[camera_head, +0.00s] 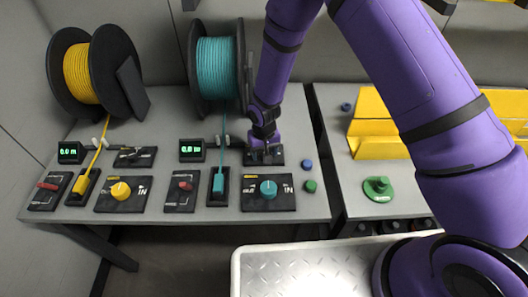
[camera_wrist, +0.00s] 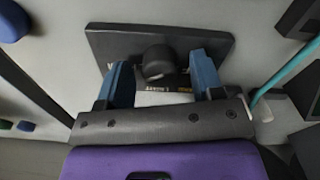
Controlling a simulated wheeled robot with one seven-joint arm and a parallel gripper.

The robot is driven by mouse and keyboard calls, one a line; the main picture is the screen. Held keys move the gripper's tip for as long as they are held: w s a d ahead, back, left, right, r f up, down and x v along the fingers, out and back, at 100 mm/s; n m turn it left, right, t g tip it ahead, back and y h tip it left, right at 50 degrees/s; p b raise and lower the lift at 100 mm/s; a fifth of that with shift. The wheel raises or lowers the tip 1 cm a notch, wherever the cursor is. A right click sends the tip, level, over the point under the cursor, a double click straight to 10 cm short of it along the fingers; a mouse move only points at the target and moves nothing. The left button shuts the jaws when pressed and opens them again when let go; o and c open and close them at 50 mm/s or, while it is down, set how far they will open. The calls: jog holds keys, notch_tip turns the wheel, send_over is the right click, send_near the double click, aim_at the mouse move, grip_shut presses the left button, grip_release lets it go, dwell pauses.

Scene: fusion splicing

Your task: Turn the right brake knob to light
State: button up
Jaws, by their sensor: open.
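The right brake knob (camera_wrist: 158,62) is a dark round knob on a black plate (camera_wrist: 105,42) in the wrist view. My gripper (camera_wrist: 161,76) is open, with one blue finger on each side of the knob. I cannot tell whether either finger touches it. In the head view my gripper (camera_head: 265,149) is over the right brake plate (camera_head: 278,161), behind the teal knob, and mostly hides the brake knob. Yellow and white lettering shows on the plate beside the knob; part of it is covered, and the knob's setting is unclear.
A teal cable (camera_head: 224,132) runs from the teal reel (camera_head: 217,68) down just left of my gripper. A display (camera_head: 192,150) stands to the left. Blue (camera_head: 308,164) and green (camera_head: 311,186) buttons are to the right. The teal knob (camera_head: 268,188) sits in front.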

jog(key=shift+f, duration=0.2)
jog(key=c, duration=0.9)
jog(key=shift+n, duration=0.3)
jog(key=n, duration=1.1)
dwell(0.3)
